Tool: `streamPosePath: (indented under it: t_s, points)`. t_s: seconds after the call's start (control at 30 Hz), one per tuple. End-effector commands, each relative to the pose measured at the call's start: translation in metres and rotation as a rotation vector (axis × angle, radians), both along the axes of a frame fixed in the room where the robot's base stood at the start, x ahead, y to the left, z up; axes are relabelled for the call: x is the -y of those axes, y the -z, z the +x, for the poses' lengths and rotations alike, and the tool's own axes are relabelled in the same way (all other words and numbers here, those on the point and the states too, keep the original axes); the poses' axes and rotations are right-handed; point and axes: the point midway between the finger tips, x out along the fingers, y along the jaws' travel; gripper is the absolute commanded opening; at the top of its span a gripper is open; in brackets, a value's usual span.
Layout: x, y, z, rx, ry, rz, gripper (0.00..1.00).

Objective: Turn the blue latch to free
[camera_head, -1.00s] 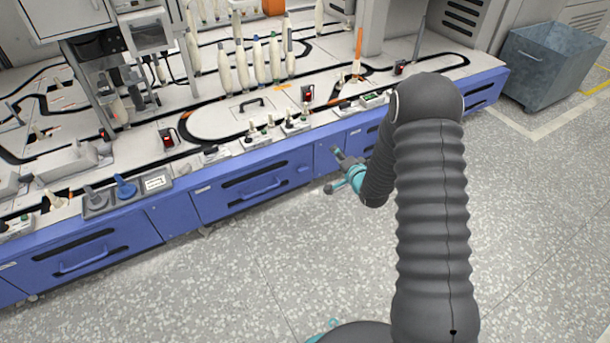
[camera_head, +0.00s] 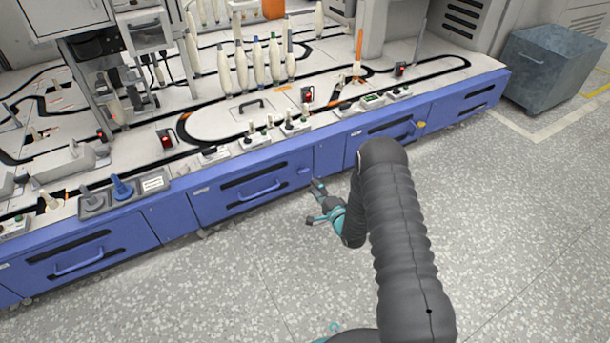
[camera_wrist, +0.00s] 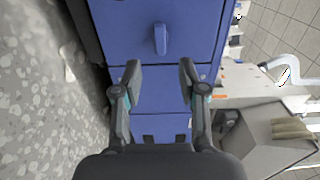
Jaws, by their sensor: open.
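The blue latch (camera_head: 306,170) is a small tab on the blue cabinet front, right of a drawer handle. In the wrist view the latch (camera_wrist: 161,39) is a rounded blue bar on a flat blue panel, upright in that picture, above and beyond my fingertips. My gripper (camera_head: 318,186) is in front of the cabinet, just below and right of the latch in the head view. In the wrist view my gripper (camera_wrist: 160,72) has its two dark fingers spread wide with nothing between them. The latch looks unobstructed there; I cannot tell the remaining distance.
Blue drawers (camera_head: 262,190) with handles and dark slots line the bench front. A yellow knob (camera_head: 421,125) sits on the right drawer. Bobbins (camera_head: 258,62) and small switches stand on the bench top. A grey bin (camera_head: 552,68) stands far right. The speckled floor in front is clear.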

Motion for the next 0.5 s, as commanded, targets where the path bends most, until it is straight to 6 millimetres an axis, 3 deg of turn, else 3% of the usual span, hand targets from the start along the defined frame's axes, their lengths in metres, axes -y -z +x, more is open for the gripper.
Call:
streamPosePath:
  t_s: [0.2, 0.5]
  points:
    - [-0.024, 0.000, 0.035, 0.004, -0.001, 0.000, 0.42]
    - [-0.044, 0.001, 0.065, 0.001, 0.001, -0.001, 0.42]
